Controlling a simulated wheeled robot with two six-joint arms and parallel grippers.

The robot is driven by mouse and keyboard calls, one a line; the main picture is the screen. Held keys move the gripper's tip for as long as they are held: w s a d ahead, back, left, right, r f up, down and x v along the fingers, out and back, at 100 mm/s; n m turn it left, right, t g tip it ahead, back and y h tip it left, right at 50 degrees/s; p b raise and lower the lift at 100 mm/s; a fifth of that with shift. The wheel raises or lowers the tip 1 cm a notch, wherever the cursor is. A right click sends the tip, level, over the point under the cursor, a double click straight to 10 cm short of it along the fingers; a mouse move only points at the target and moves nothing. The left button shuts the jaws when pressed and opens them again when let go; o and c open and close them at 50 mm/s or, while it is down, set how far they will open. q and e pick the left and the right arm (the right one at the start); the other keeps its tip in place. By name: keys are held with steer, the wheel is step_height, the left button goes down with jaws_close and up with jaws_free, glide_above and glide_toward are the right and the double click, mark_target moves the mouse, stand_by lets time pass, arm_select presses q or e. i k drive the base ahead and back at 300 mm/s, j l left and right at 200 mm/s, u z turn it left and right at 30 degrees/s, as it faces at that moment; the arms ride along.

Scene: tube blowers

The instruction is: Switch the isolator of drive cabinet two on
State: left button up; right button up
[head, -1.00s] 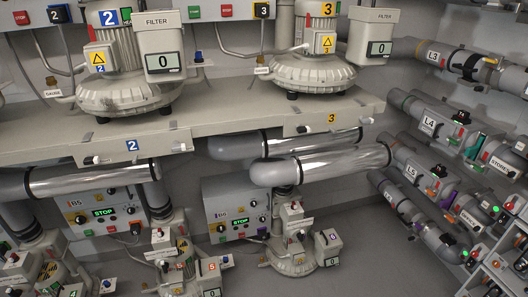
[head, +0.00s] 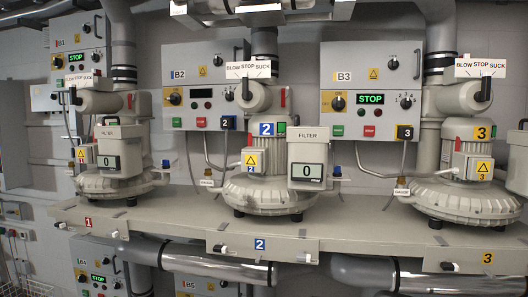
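Drive cabinet two, marked B2 (head: 204,62), is on the wall at upper centre in the head view. Its isolator, a dark rotary knob (head: 174,98) on a yellow plate, is at the left of its front. The knob's setting is too small to read. The cabinet's display (head: 201,92) is dark. A green button (head: 177,122) and a red button (head: 201,122) sit below it, beside a black 2 plate (head: 228,123). Neither of my grippers shows in the head view.
Cabinet B3 (head: 357,58) at right has a lit STOP display. Blower two (head: 266,190) and its filter box (head: 315,150) stand on the shelf (head: 190,225) in front of and below B2. Blowers one and three stand either side.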

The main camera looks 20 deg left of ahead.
mark_target(175, 98)
steer(key=u, duration=1.2)
